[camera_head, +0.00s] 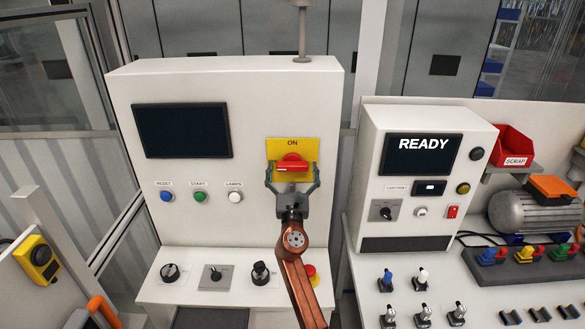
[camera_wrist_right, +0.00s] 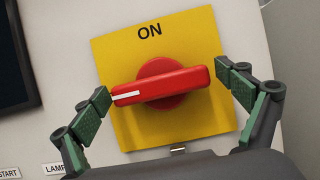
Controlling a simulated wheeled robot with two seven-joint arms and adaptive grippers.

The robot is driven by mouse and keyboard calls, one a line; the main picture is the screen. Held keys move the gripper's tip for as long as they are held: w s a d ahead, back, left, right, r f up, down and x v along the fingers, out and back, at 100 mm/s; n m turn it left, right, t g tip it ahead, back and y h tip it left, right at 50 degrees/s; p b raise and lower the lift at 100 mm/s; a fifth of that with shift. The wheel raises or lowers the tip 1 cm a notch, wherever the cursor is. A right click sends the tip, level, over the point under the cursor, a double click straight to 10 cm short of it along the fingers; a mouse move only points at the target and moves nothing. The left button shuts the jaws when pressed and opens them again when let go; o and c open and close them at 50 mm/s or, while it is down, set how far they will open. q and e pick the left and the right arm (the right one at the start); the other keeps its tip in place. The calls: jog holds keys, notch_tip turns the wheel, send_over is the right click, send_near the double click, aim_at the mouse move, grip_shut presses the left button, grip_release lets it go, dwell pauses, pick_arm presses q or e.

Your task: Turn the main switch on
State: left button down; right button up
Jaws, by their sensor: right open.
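The main switch is a red rotary handle (camera_head: 291,163) on a yellow plate (camera_head: 301,146) marked ON, on the upper right of the white cabinet front. In the right wrist view the red handle (camera_wrist_right: 160,84) lies roughly level, with its white pointer line at the left end, away from the ON mark above. My right gripper (camera_head: 292,180) is open in front of the switch. In the right wrist view its fingers (camera_wrist_right: 168,92) stand at the two ends of the handle; I cannot tell whether they touch it. My left gripper is not in view.
The cabinet has a dark screen (camera_head: 182,131), a blue button (camera_head: 166,196), a green button (camera_head: 200,197) and a white button (camera_head: 235,197). Knobs and a red emergency button (camera_head: 311,273) sit below. A second box with a READY screen (camera_head: 423,154) stands to the right.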

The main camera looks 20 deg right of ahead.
jog(key=c, duration=1.2)
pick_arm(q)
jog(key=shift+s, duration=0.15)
pick_arm(e)
jog(key=shift+o, duration=0.2)
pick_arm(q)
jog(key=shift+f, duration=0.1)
